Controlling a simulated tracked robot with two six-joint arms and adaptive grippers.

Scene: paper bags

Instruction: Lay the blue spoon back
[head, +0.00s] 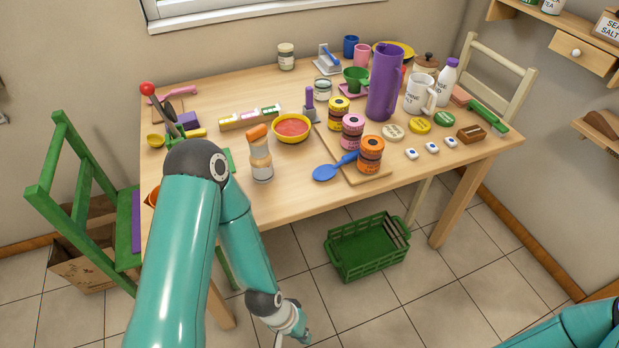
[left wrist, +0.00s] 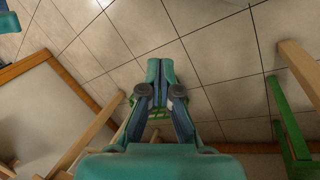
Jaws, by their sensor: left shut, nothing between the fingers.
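The blue spoon (head: 327,172) lies on the table (head: 215,190) near its front edge in the head view. Its bowl is at the left; its handle points up and right over the edge of a wooden board (head: 372,181), close to the orange jar (head: 370,154). My left gripper (head: 303,336) hangs low in front of the table, below the tabletop and well apart from the spoon. In the left wrist view its fingers (left wrist: 160,72) are together and empty, with floor tiles beyond. My right gripper is out of view.
A shaker (head: 260,158) and a bowl of red food (head: 292,128) stand left of the spoon. A tall purple jug (head: 383,85) stands behind the jars. A green crate (head: 366,249) sits on the floor. A green chair (head: 85,205) stands at the left.

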